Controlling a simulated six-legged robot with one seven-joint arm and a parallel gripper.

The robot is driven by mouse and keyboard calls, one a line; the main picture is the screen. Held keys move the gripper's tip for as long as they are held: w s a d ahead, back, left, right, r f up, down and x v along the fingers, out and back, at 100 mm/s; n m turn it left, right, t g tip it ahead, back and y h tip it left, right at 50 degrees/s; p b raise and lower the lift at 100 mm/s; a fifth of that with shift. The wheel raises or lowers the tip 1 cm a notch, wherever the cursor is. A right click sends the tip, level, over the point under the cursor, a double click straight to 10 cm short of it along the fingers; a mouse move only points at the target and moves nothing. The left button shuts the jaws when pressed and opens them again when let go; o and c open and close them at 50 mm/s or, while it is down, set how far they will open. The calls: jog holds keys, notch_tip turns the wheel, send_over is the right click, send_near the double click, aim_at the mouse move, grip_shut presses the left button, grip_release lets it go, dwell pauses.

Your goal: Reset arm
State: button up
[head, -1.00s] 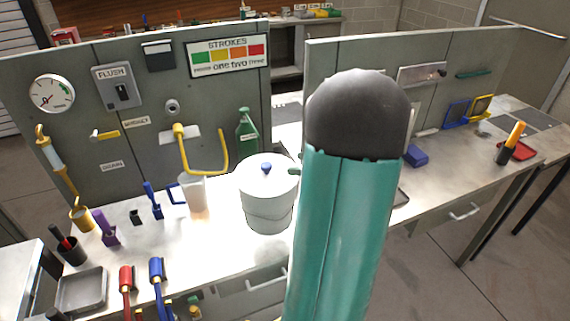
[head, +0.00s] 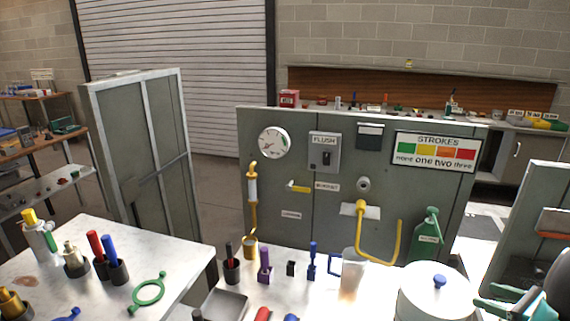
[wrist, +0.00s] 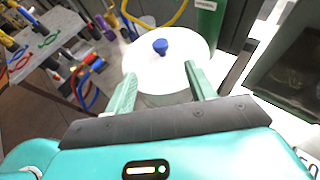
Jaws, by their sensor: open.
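My gripper (wrist: 158,88) shows in the wrist view with its two green fingers spread apart and nothing between them. Beyond the fingers is a white pot (wrist: 150,60) with a blue lid knob (wrist: 160,46); I cannot tell the exact gap. In the head view the white pot (head: 437,295) stands on the bench at the lower right.
A grey panel (head: 340,220) with a gauge (head: 274,142), a flush switch (head: 323,152) and a strokes sign (head: 436,150) stands behind the bench. A green bottle (head: 428,235) and a clear jug (head: 352,270) stand near the pot. A side table (head: 60,255) holds several tools.

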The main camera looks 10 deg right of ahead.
jog(key=w+a+r+n+g+y, duration=0.15)
jog(key=a+n+g, duration=0.25)
jog(key=a+n, duration=0.55)
jog(key=w+a+r+n+g+y, duration=0.1)
jog(key=w+a+r+n+g, duration=0.3)
jog(key=a, duration=1)
jog(key=s+a+n+h, duration=0.3)
jog(key=a+n, duration=0.5)
jog(key=n, duration=0.1)
jog(key=s+a+r+n+h, duration=0.1)
jog(key=s+a+n+h, duration=0.2)
jog(key=a+n, duration=0.5)
jog(key=shift+s+r+n+t, duration=0.35)
jog(key=shift+s+n, duration=0.35)
jog(key=shift+n, duration=0.45)
jog(key=shift+f, duration=0.1)
